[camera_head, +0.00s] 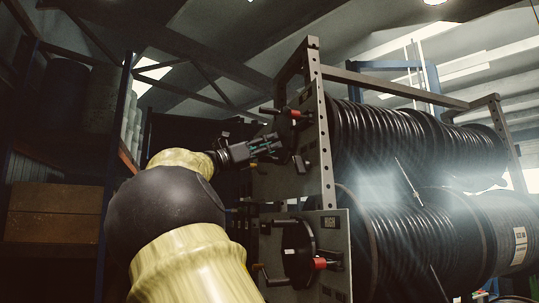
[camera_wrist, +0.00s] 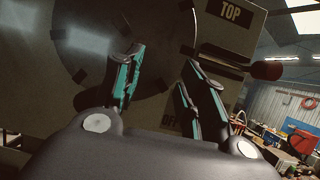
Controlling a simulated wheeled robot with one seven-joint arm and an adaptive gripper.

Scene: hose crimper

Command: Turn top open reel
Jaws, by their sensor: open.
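The top reel (camera_head: 415,135), wound with black hose, sits in the upper part of the rack. My gripper (camera_wrist: 163,62) is open and empty in front of the panel, left of the knob. In the head view my gripper (camera_head: 268,146) partly covers the wheel.
A lower reel (camera_head: 420,235) has its own panel with a wheel (camera_head: 300,252) and red knob (camera_head: 320,263). The perforated rack post (camera_head: 321,120) stands beside the top panel. Shelving with boxes (camera_head: 55,212) is at left. A cluttered workshop area (camera_wrist: 295,140) shows at right.

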